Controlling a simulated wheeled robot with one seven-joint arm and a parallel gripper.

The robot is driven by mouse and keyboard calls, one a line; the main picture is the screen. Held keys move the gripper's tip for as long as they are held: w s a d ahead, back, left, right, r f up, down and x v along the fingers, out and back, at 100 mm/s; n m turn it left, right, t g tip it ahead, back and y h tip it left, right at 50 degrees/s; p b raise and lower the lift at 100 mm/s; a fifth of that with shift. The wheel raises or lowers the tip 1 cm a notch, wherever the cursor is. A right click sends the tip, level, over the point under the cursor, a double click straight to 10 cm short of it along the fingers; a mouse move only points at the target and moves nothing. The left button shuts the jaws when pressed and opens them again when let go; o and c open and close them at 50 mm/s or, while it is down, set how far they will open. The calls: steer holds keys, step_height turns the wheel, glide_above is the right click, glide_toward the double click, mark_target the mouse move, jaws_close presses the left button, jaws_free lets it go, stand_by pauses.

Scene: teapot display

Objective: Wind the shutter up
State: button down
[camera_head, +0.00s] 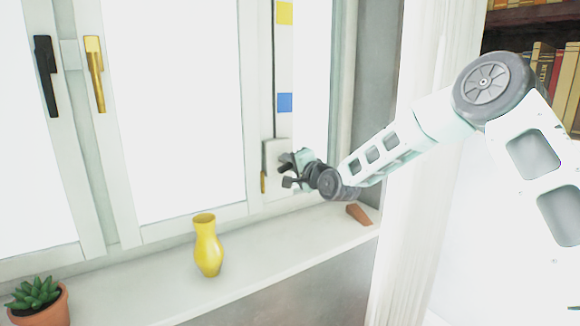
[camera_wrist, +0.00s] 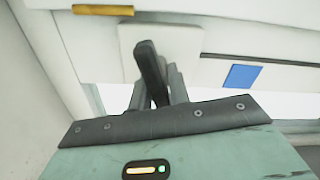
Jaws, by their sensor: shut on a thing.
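A pale winder box (camera_head: 272,153) is fixed to the window frame, low on the right. It also shows in the wrist view (camera_wrist: 190,40). My gripper (camera_head: 289,172) is at the front of this box, with its dark fingers (camera_wrist: 160,80) pointing at it. The fingers are shut on a small part at the box, probably the winder's handle; the fingers hide most of it. A pale strip above the box carries a yellow square (camera_head: 284,13) and a blue square (camera_head: 285,102). The blue square also shows in the wrist view (camera_wrist: 243,76). The shutter itself cannot be made out against the bright panes.
A yellow vase (camera_head: 208,247) and a potted succulent (camera_head: 38,300) stand on the sill (camera_head: 150,290). A brown wedge (camera_head: 358,214) lies on the sill below my arm. Black (camera_head: 46,75) and brass (camera_head: 95,73) window handles are at left. A curtain (camera_head: 415,240) hangs at right.

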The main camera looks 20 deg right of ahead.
steer(key=m, duration=0.2)
steer(key=m+b, duration=0.1)
steer(key=m, duration=0.2)
steer(key=shift+d+f+m, duration=0.1)
steer(key=shift+f+m, duration=0.15)
steer(key=shift+m, duration=0.05)
steer(key=m+b, duration=0.2)
steer(key=m, duration=0.2)
steer(key=shift+m, duration=0.3)
steer(key=c, duration=1.4)
jaws_free()
steer(key=shift+o, duration=0.2)
steer(key=shift+s, duration=0.1)
steer(key=v, duration=1.7)
steer(key=shift+b, duration=0.3)
steer(key=shift+s+r, duration=0.1)
